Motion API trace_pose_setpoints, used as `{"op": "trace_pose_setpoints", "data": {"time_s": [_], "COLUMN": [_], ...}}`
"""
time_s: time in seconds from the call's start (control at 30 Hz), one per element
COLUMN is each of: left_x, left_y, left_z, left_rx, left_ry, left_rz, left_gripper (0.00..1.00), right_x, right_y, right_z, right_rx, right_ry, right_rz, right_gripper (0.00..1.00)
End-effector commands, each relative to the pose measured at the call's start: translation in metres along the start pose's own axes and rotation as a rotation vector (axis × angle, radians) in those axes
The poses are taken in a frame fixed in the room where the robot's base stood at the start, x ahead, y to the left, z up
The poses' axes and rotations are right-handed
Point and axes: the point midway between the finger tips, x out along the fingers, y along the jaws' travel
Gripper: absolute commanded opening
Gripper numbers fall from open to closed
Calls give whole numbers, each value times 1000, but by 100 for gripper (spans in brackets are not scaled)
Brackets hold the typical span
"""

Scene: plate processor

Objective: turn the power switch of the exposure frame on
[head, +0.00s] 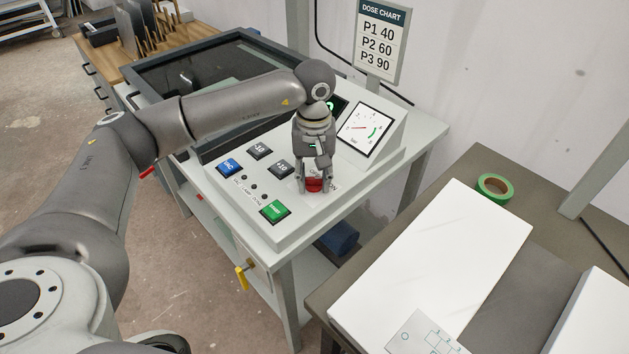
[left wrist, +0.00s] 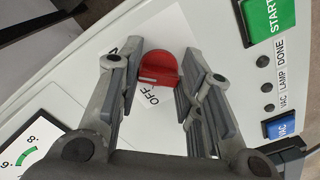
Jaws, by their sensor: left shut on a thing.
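The power switch is a red rotary knob (head: 314,185) on the sloped front panel of the exposure frame (head: 236,190). In the left wrist view the red knob (left wrist: 161,68) has a pale line across it, and an OFF label sits just below it. Another label beside it is mostly hidden by a finger. My left gripper (head: 314,188) points down and is shut on the knob, one finger on each side, as the left wrist view also shows (left wrist: 158,76). Whether the knob is on or off I cannot tell. My right gripper is not in view.
A green START button (head: 274,210), a blue VAC button (head: 229,167) and black buttons lie left of the knob. A gauge (head: 366,128) stands behind it. A yellow handle (head: 243,277) sticks out below the panel. A table with white boards (head: 440,250) and green tape (head: 494,186) is at right.

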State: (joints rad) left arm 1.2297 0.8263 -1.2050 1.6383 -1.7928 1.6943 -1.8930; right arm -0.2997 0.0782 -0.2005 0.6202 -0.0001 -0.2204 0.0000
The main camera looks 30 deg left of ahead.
Motion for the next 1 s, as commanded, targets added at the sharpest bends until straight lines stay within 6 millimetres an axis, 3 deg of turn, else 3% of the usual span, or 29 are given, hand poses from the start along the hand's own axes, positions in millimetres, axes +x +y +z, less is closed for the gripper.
{"op": "trace_pose_setpoints", "data": {"time_s": [0.67, 0.7, 0.83, 1.0], "left_x": [-2, -2, -2, -1], "left_y": [0, 0, 0, 0], "left_z": [-2, -2, -1, -1], "left_rx": [58, 58, 57, 57], "left_ry": [5, 5, 4, 2], "left_rz": [3, 3, 2, 1], "left_gripper": [10, 38, 54, 55], "right_x": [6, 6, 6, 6], "right_y": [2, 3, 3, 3], "right_z": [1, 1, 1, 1], "right_rx": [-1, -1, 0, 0], "right_ry": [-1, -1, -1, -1], "right_rz": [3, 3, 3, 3], "right_gripper": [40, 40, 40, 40]}}
